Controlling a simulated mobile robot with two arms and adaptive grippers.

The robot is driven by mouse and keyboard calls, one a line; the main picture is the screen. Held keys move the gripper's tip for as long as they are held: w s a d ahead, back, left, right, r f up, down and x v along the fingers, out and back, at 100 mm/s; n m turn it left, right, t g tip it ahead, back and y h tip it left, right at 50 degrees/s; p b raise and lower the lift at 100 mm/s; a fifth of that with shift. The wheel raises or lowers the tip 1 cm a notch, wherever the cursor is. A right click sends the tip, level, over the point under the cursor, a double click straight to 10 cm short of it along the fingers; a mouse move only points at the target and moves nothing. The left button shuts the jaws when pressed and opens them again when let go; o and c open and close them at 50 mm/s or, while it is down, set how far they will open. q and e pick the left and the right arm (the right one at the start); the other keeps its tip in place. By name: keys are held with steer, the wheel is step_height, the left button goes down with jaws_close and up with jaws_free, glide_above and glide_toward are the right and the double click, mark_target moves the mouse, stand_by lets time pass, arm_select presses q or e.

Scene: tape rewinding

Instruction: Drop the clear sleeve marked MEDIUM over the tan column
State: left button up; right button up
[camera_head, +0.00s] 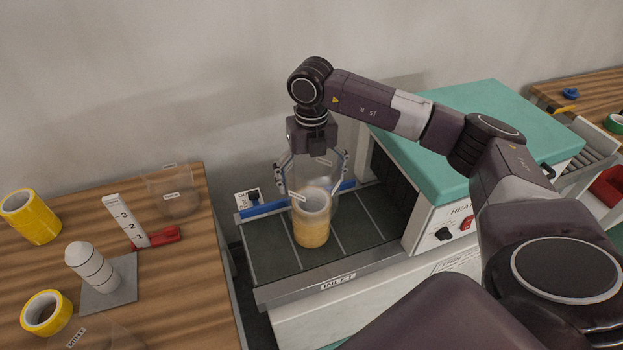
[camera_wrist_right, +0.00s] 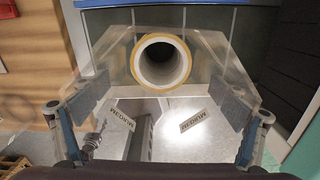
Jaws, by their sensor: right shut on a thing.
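The tan column (camera_head: 311,234) stands upright on the dark inlet belt (camera_head: 270,262); its pale hollow top shows in the right wrist view (camera_wrist_right: 160,62). My right gripper (camera_head: 311,168) is above it, shut on the clear sleeve (camera_head: 325,172). The sleeve's MEDIUM labels show in the right wrist view (camera_wrist_right: 193,121). The sleeve is see-through and overlaps the column's upper part in the head view. I cannot tell whether its lower rim is around the column or above it. My left gripper is not in view.
The teal-topped heater (camera_head: 490,125) stands right of the belt. On the wooden table (camera_head: 190,315) at left are yellow tape rolls (camera_head: 30,217), a white banded post (camera_head: 90,266), a numbered gauge (camera_head: 125,222) with a red base, and another clear sleeve (camera_head: 178,198).

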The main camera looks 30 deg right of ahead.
steer(key=shift+f+b, duration=1.05)
steer(key=shift+f, duration=0.65)
steer(key=shift+f, duration=0.2)
steer(key=shift+f+b, duration=2.2)
steer(key=shift+f, duration=0.55)
steer(key=shift+f+b, duration=0.35)
steer(key=shift+f, duration=0.15)
steer(key=o, duration=0.7)
steer(key=shift+o, duration=0.2)
